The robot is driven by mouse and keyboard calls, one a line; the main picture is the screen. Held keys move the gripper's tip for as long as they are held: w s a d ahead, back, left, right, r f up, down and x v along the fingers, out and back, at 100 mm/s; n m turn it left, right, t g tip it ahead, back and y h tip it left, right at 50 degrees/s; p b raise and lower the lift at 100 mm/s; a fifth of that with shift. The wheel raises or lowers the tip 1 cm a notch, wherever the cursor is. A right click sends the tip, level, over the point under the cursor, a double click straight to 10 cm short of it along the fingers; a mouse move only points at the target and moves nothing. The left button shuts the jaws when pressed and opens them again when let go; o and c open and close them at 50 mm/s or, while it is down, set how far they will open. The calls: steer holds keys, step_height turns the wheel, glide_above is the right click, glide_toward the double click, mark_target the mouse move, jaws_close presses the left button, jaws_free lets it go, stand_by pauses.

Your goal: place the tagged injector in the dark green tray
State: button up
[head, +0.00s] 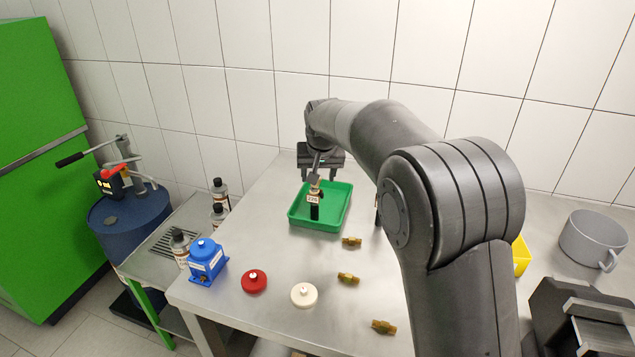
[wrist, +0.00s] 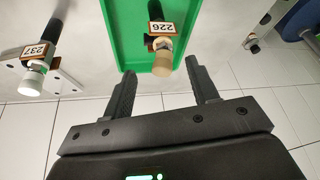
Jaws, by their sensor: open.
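An injector tagged 226 (head: 314,208) stands roughly upright inside the green tray (head: 343,212), with its dark end down. In the wrist view the same injector (wrist: 158,42) has a pale cap and lies in front of the tray's green surface (wrist: 120,30). My gripper (wrist: 160,70) is open, its two fingertips on either side of the cap with gaps showing. In the head view my gripper (head: 320,174) is above the tray's far part. A second injector, tagged 237 (wrist: 38,60), is outside the tray in the wrist view.
A blue pump part (head: 207,262), a red cap (head: 254,281), a white cap (head: 304,295) and brass fittings (head: 348,279) lie on the steel bench. A yellow container (head: 521,256) is partly hidden by my arm. A grey pot (head: 592,240) stands right.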

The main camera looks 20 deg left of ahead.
steer(key=v, duration=0.7)
steer(key=s+d+r+m, duration=0.1)
steer(key=s+d+r, duration=0.1)
steer(key=s+d, duration=0.35)
steer(key=s+d+r, duration=0.2)
steer(key=d, duration=0.7)
steer(key=s+d+r+m, duration=0.15)
steer(key=s+d, duration=0.25)
steer(key=d, duration=0.4)
steer(key=s+d+f+m+h, duration=0.1)
steer(key=s+d+f, duration=0.2)
steer(key=s+d, duration=0.4)
steer(key=s+d+f+t+h, duration=0.1)
steer(key=s+d+f, duration=0.3)
steer(key=s, duration=1)
steer(key=d, duration=0.3)
steer(key=shift+s+f+m+t, duration=0.2)
steer(key=shift+f+m+t, duration=0.05)
steer(key=shift+m+t, duration=0.1)
